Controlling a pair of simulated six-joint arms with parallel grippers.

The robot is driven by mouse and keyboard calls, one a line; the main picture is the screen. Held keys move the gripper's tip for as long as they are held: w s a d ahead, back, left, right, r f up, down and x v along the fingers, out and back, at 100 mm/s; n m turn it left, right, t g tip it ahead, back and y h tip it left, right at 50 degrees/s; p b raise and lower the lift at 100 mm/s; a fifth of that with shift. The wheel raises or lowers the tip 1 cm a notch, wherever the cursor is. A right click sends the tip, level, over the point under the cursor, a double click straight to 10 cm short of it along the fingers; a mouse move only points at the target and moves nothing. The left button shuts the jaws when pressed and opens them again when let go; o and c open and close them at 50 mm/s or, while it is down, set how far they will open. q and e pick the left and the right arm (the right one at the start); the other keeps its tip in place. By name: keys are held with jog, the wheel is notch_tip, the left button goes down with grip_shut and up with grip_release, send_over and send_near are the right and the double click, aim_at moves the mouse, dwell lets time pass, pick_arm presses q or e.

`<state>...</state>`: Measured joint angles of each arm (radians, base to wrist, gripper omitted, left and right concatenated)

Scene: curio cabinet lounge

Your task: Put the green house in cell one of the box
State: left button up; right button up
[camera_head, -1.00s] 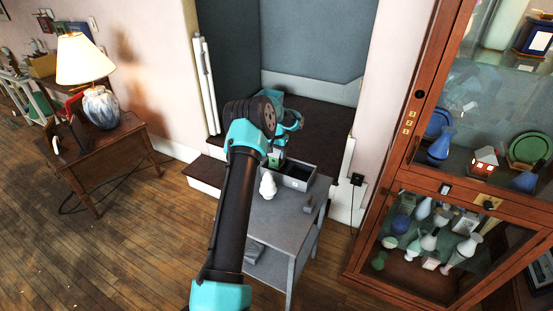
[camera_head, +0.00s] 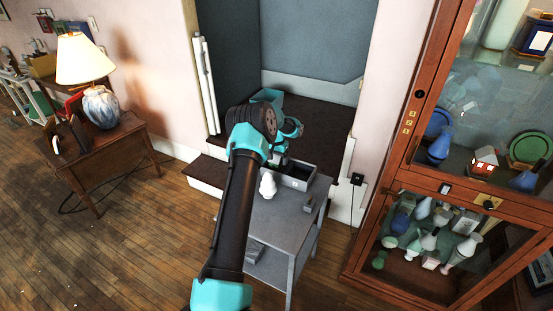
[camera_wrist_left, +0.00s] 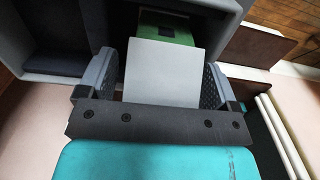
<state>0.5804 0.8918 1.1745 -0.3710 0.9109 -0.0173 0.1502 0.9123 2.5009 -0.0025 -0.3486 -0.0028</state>
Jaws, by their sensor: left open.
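The grey box (camera_head: 297,183) stands on the small grey table, with a divider and open cells. My left gripper (camera_head: 283,157) is over the left end of the box, pointing down. In the left wrist view the green house (camera_wrist_left: 165,30) shows a green part and a large pale flat face between the two fingers of the left gripper (camera_wrist_left: 160,82). The fingers are open on either side of it. The house lies within grey box walls (camera_wrist_left: 215,10); its base is hidden, and I cannot read the cell's number. My right gripper is not in view.
A white figurine (camera_head: 268,186) stands on the grey table (camera_head: 278,215) left of the box, and a small grey object (camera_head: 309,204) lies to its right. A glass cabinet (camera_head: 405,185) stands at the right. A lamp (camera_head: 84,62) is on a side table at the left.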

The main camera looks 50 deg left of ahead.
pick_arm(q)
jog(key=shift+r, duration=0.1)
notch_tip(320, 180, up, 12)
jog(key=shift+r, duration=0.1)
dwell(0.6)
jog(key=shift+f, duration=0.2)
